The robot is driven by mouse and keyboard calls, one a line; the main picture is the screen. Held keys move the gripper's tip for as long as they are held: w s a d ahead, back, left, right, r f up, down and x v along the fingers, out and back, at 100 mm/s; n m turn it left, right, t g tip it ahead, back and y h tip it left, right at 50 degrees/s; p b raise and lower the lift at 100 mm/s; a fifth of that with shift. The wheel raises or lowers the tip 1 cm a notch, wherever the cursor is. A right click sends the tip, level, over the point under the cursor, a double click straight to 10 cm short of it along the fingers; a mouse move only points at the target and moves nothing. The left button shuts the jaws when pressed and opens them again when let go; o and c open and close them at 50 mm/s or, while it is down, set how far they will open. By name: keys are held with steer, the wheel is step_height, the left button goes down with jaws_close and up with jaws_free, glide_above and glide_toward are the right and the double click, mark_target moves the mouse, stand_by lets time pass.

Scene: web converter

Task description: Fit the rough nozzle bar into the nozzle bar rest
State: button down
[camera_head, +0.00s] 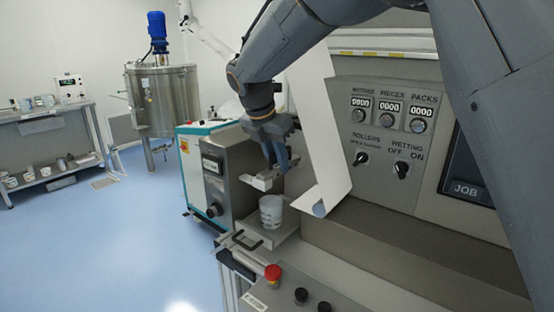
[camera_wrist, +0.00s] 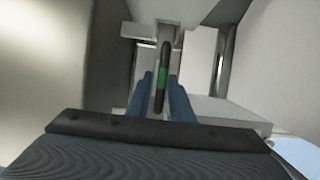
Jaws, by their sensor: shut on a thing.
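My gripper (camera_head: 278,158) points down at the machine's left end, its blue fingers close together. In the wrist view its fingers (camera_wrist: 162,100) flank a slim dark bar with a green band (camera_wrist: 162,78), which looks like the rough nozzle bar. The fingers are shut on it. In the head view the bar is not clear. A pale grey block-like part (camera_head: 262,181) lies just below the fingers; I cannot tell if it is the nozzle bar rest. In the wrist view a pale grey bracket-like part (camera_wrist: 150,30) stands beyond the bar; whether they touch is unclear.
A white cup (camera_head: 270,212) stands on a ledge below my gripper. A white web sheet (camera_head: 322,140) hangs close on the right. The control panel (camera_head: 385,130) is farther right. A red button (camera_head: 272,272) sits in front. Open blue floor (camera_head: 120,240) lies left.

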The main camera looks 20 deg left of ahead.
steer(key=c, duration=1.6)
jaws_free()
steer(key=shift+o, duration=0.2)
steer(key=b+v, duration=0.2)
steer(key=v, duration=1)
